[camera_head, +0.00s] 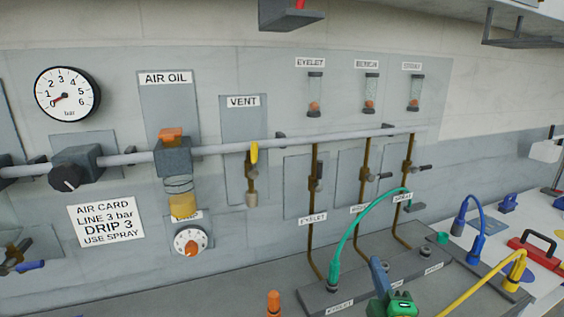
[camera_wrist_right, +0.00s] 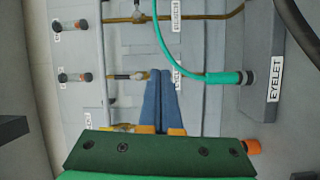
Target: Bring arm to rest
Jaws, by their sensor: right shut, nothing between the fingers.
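My right gripper (camera_head: 376,266) comes in at the bottom of the head view, with a green body and blue fingers. It is in front of the labelled manifold block (camera_head: 318,298), and its fingers hold nothing. In the right wrist view the two blue fingers (camera_wrist_right: 160,62) lie together, shut and empty. A green hose (camera_head: 350,232) runs from the EYELET port up to the right, near the SPRAY label. The hose also shows in the wrist view (camera_wrist_right: 190,77), just right of the fingers. Whether finger and hose touch is unclear. My left gripper is not in view.
A grey pipe (camera_head: 235,147) crosses the wall panel, with the air oil unit (camera_head: 178,185), a yellow-handled vent valve (camera_head: 253,155) and a gauge (camera_head: 67,94). A blue hose (camera_head: 468,215) and a yellow hose (camera_head: 490,279) are at right. An orange-topped part (camera_head: 273,302) stands left of the gripper.

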